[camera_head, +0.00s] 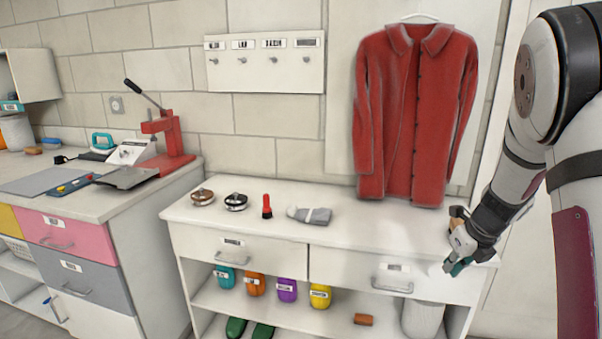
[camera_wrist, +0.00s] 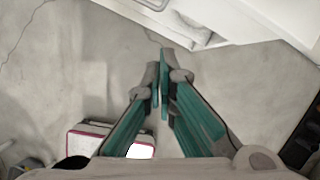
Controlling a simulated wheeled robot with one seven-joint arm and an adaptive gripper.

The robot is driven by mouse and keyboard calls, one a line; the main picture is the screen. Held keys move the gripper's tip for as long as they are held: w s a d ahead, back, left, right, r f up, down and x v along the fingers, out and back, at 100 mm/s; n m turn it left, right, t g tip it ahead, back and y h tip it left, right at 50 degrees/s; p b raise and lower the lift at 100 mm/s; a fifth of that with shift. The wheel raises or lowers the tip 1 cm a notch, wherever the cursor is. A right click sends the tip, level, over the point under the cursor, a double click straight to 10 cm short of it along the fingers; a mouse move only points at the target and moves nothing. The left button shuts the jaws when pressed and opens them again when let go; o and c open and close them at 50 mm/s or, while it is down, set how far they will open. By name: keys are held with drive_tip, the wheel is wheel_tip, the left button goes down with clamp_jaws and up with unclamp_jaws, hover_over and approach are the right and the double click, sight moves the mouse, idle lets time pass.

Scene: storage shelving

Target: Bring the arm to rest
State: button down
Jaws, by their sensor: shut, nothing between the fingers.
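My gripper (camera_head: 456,268) hangs at the right end of the white dresser in the head view, in front of its top edge, with my arm folded above it. In the wrist view my gripper (camera_wrist: 160,72) has its two teal fingers together at the tips, with nothing between them. Bare grey floor lies below the fingers in that view.
A white dresser (camera_head: 345,234) carries two round lidded items, a red flashlight (camera_head: 267,206) and a grey cloth item (camera_head: 311,215). A red shirt (camera_head: 412,110) hangs above it. Colored jars (camera_head: 287,290) stand on its shelf.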

drive_tip(key=s+a+r+n+g+y, duration=0.1)
drive_tip(key=s+a+r+n+y, duration=0.2)
drive_tip(key=s+a+r+n, duration=1.25)
drive_tip(key=s+a+f+n+g+h, duration=0.1)
drive_tip(key=s+a+n+g+h, duration=0.2)
drive_tip(key=s+n, duration=1.75)
wheel_tip(320, 180, up, 13)
drive_tip(key=s+m+t+p, duration=0.2)
drive_tip(key=t+p, duration=0.1)
drive_tip(key=p, duration=0.9)
drive_tip(key=shift+s+d+r+t+h, duration=0.2)
drive_tip(key=shift+t+h, duration=0.1)
drive_tip(key=shift+t, duration=0.1)
